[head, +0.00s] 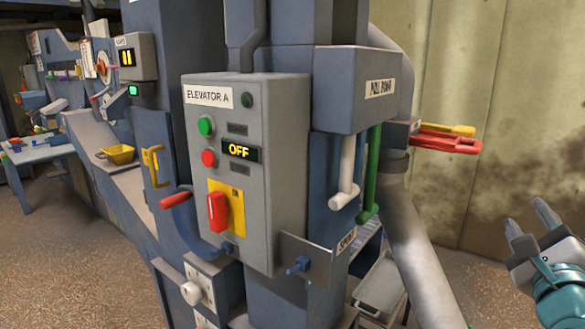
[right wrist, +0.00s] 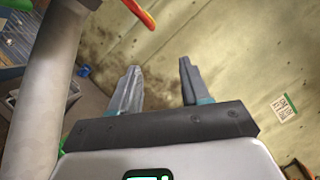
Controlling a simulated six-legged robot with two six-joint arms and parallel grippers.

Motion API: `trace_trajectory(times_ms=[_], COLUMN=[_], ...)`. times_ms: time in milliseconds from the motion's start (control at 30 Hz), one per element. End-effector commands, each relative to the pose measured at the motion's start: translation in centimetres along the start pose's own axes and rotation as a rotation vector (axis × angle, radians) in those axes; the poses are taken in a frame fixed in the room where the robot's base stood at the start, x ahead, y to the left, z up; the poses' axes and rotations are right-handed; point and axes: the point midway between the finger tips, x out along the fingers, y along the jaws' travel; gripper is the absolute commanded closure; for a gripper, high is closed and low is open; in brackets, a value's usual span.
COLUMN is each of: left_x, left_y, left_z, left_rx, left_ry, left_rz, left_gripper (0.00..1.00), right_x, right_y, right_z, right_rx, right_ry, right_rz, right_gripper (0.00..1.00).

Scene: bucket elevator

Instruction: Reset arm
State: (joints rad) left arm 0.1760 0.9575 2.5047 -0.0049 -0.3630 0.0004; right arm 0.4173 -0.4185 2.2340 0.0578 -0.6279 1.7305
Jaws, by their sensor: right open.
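My right gripper (head: 528,228) is at the right edge of the head view, open and empty, its two grey fingers pointing up and left. It hangs in free air to the right of the elevator machine. In the right wrist view its two fingers (right wrist: 158,88) stand apart with only the stained wall behind them. My left gripper is not in view. The elevator control box (head: 270,180) is at the middle of the head view, with its display reading OFF and a red switch (head: 217,212) on a yellow plate.
A white lever (head: 345,185) and a green lever (head: 371,175) hang under a labelled box. Red and yellow handles (head: 447,142) stick out to the right. A grey pipe (head: 415,240) runs down between the machine and my right gripper; it also shows in the right wrist view (right wrist: 45,90).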

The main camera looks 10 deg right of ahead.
Motion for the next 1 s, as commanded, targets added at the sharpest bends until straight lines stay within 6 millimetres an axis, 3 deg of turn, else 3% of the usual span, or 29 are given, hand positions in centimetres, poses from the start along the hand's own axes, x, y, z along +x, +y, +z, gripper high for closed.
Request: trace_trajectory(times_ms=[133, 167, 400, 567, 767, 867, 1000], left_x=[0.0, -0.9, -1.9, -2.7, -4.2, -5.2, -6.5], left_y=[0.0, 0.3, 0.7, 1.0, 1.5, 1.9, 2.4], left_z=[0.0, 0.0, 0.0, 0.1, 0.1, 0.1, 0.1], left_rx=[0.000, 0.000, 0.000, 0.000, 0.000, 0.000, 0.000], left_ry=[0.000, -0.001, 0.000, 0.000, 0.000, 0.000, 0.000], left_rz=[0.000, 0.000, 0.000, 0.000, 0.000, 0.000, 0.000], left_gripper=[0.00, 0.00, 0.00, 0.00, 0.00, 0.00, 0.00], right_x=[0.1, 0.6, 2.9, 3.5, 2.1, -0.7, -7.8], right_y=[0.0, -0.1, 6.8, 12.5, 22.5, 29.6, 39.2], right_z=[-0.1, 0.8, 1.2, 1.6, 2.0, 2.3, 2.1], right_rx=[0.000, 0.004, 0.009, 0.007, -0.018, -0.094, -0.278], right_ry=[0.001, -0.008, -0.009, -0.008, -0.005, -0.024, -0.111], right_rz=[0.001, 0.017, 0.176, 0.307, 0.549, 0.737, 1.034], right_gripper=[0.54, 0.54, 0.54, 0.54, 0.54, 0.54, 0.54])
